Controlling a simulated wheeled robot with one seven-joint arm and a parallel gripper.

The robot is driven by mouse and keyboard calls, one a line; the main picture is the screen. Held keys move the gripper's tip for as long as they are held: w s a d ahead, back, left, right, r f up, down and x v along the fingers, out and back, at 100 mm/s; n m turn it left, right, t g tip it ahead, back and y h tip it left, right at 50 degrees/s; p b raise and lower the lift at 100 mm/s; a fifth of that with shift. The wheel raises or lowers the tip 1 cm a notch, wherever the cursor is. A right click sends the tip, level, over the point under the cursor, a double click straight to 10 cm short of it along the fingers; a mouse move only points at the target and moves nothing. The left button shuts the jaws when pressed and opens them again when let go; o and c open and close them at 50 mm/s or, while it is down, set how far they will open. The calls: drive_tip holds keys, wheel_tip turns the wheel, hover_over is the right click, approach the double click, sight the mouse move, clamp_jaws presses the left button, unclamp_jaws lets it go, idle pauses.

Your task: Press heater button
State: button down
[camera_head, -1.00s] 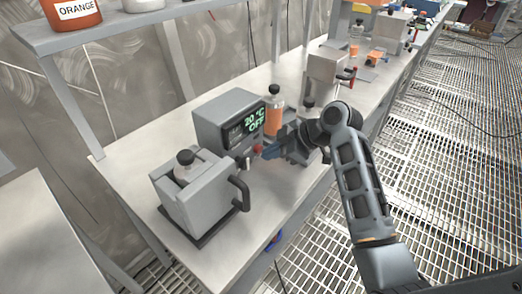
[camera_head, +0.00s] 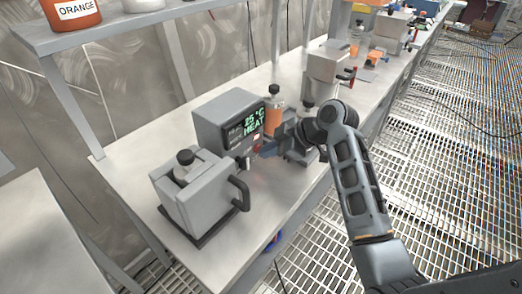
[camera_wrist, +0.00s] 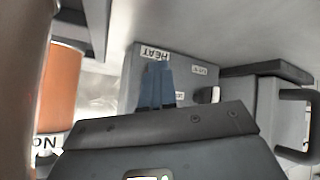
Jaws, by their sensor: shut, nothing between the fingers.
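The heater (camera_head: 228,118) is a grey box on the steel bench. Its dark display (camera_head: 251,119) reads about 25 °C and HEAT in green. In the wrist view the heater's face (camera_wrist: 140,68) carries a HEAT label (camera_wrist: 155,53) and smaller labels. My gripper (camera_head: 266,149) is shut and empty, its blue fingertips at the lower right of the heater's front. In the wrist view the blue fingertips (camera_wrist: 157,86) lie just under the HEAT label and cover what is there. A small red spot (camera_head: 256,138) shows beside the fingertips; whether they touch the button I cannot tell.
A grey device with a black handle (camera_head: 240,193) stands in front of the heater. An orange bottle (camera_head: 274,112) stands behind my gripper and another grey machine (camera_head: 325,72) farther back. Bare bench (camera_head: 262,205) lies at the front right.

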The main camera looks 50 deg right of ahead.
drive_tip(key=shift+s, duration=0.1)
idle(0.3)
drive_tip(key=shift+s, duration=0.25)
drive_tip(key=shift+s+p, duration=1)
drive_tip(key=shift+s, duration=2.05)
